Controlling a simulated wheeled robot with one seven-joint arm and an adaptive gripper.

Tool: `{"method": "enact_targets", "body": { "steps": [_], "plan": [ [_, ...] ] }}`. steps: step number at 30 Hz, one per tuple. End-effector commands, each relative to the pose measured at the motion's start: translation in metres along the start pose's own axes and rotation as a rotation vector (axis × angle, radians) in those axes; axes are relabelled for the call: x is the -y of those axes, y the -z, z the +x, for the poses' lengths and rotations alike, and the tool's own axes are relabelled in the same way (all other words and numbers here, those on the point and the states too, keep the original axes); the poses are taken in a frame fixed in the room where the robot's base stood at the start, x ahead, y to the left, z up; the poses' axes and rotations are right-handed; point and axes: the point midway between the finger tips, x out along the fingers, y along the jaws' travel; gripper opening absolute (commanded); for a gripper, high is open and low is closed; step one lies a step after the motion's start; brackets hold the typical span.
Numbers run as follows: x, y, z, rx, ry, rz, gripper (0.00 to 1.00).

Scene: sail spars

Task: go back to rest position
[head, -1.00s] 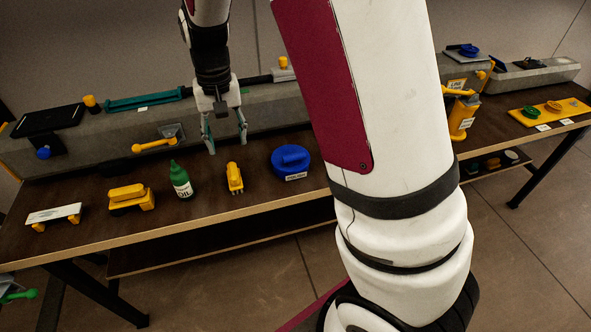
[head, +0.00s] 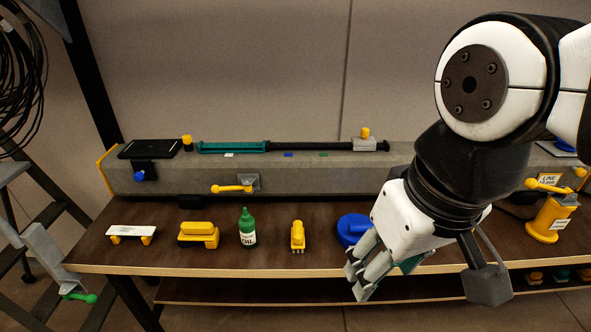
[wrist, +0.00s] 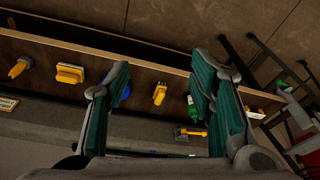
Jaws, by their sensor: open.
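My gripper (head: 378,272) is in front of the bench at the right of the head view, partly covering a round blue object (head: 351,228). In the wrist view its two teal-padded fingers (wrist: 160,100) stand wide apart with nothing between them in their grasp. The gripper is open and empty. The bench top (head: 280,260) lies behind and below it in the head view.
On the bench stand a white plate on yellow feet (head: 132,232), a yellow block-shaped tool (head: 198,235), a green oil bottle (head: 247,230) and a small yellow clip (head: 297,236). A grey beam (head: 320,175) runs along the back. A yellow post (head: 548,220) stands right. A ladder stands left.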

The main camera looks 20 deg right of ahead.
Motion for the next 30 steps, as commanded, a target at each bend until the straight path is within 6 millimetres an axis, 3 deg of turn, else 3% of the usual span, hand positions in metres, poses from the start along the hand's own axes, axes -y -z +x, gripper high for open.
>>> {"method": "enact_targets", "body": {
  "steps": [13,24,30],
  "plan": [
    [-0.001,-0.007,-0.003,-0.010,-0.008,-0.007,0.49],
    [-0.001,0.006,-0.073,-0.123,-0.018,-0.012,0.49],
    [-0.001,0.010,-0.086,-0.155,-0.020,-0.014,0.49]
  ]
}}
